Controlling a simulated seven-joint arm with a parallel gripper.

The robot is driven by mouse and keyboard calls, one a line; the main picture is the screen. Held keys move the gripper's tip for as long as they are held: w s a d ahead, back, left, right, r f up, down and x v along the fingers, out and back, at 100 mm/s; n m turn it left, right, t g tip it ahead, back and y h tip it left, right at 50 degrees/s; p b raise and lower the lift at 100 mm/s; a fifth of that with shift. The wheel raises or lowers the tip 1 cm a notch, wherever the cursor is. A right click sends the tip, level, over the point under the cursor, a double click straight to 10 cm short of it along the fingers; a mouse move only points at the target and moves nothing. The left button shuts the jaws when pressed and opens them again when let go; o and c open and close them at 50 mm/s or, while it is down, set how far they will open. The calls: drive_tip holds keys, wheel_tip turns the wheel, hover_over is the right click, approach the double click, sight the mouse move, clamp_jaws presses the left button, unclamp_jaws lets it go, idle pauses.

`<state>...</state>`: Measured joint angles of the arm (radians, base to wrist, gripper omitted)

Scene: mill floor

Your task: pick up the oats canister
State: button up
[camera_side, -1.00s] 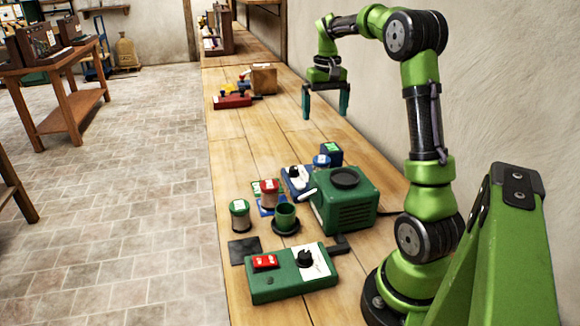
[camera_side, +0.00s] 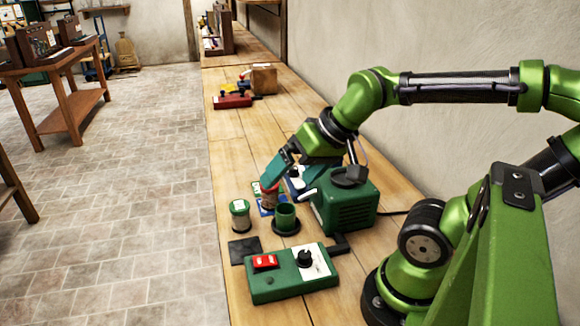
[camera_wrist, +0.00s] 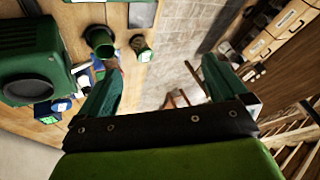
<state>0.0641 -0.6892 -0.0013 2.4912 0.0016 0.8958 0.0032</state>
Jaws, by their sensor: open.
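Two small canisters with clear or brownish bodies stand on the wooden bench. One has a green lid (camera_side: 240,213); the other is reddish (camera_side: 270,196) and partly covered by my gripper. I cannot read their labels, so I cannot tell which is the oats canister. In the side view my gripper (camera_side: 274,172) is tilted down and left, its fingers close to the reddish canister. In the wrist view my gripper (camera_wrist: 163,62) is open with nothing between its fingers. The green-lidded canister (camera_wrist: 139,44) shows beyond the left finger, and the reddish one is mostly hidden behind that finger.
A green cup (camera_side: 286,217) on a dark saucer stands near the canisters. The green machine (camera_side: 344,205) is right of them, under my wrist. A green control box (camera_side: 292,278) with a red switch is in front. The bench edge is close on the left.

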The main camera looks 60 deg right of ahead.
drive_tip(key=shift+s+a+r+n, duration=0.2)
drive_tip(key=shift+a+r, duration=0.1)
drive_tip(key=shift+a, duration=0.15)
drive_tip(key=shift+s+a+r+n, duration=0.2)
drive_tip(key=shift+a+r, duration=0.05)
drive_tip(key=shift+a, duration=0.15)
drive_tip(key=shift+c, duration=1.3)
drive_tip(key=shift+d, duration=0.1)
drive_tip(key=w+d+f+m+g+h, duration=0.1)
drive_tip(key=w+d+m+g, duration=0.15)
drive_tip(key=d+m, duration=0.7)
drive_tip(key=w+d+f+m+g, duration=0.1)
drive_tip(key=w+d+m+g, duration=0.15)
drive_tip(key=d+m, duration=0.7)
drive_tip(key=w+d+f+m+g+h, duration=0.15)
drive_tip(key=w+d+m, duration=0.35)
drive_tip(key=d, duration=0.8)
drive_tip(key=shift+m+y, duration=0.45)
drive_tip(key=shift+m, duration=0.25)
drive_tip(key=f, duration=0.5)
drive_tip(key=s+f, duration=0.1)
drive_tip(key=f, duration=1)
drive_tip(key=shift+s+d+f, duration=0.15)
drive_tip(key=shift+d+f, duration=0.05)
